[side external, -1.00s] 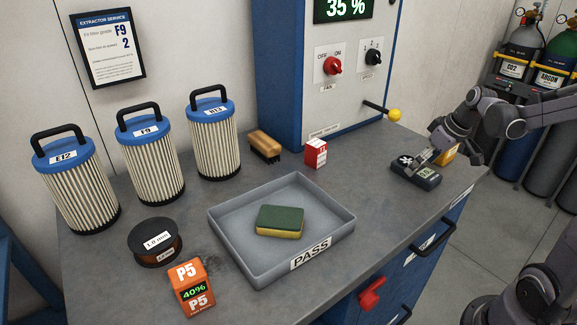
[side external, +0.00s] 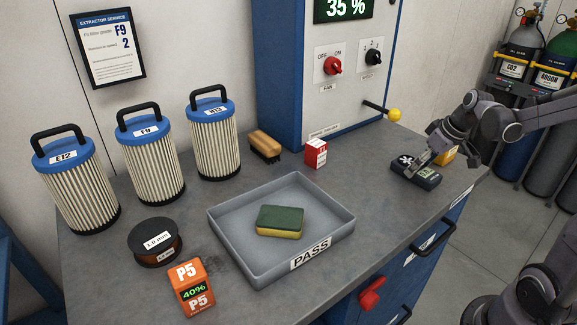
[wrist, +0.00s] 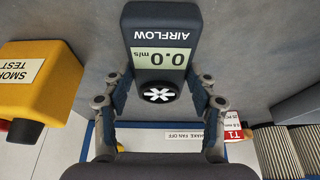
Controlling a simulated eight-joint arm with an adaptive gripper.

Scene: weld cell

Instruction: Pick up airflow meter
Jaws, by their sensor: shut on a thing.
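The airflow meter (side external: 416,171) is a dark handheld device lying on the grey bench near its right edge. In the wrist view the meter (wrist: 161,35) shows the word AIRFLOW, a 0.0 m/s display and a round white fan symbol. My gripper (side external: 422,160) is over the meter from above. In the wrist view my gripper (wrist: 158,84) has one finger against each side of the meter's fan end. The meter still appears to rest on the bench.
A yellow smoke test box (wrist: 35,80) stands close beside the meter. A grey PASS tray (side external: 228,241) holds a sponge (side external: 280,221). A red and white box (side external: 315,153), a brush (side external: 265,146) and several filters (side external: 149,160) stand farther left. A yellow-knobbed lever (side external: 393,115) juts out behind.

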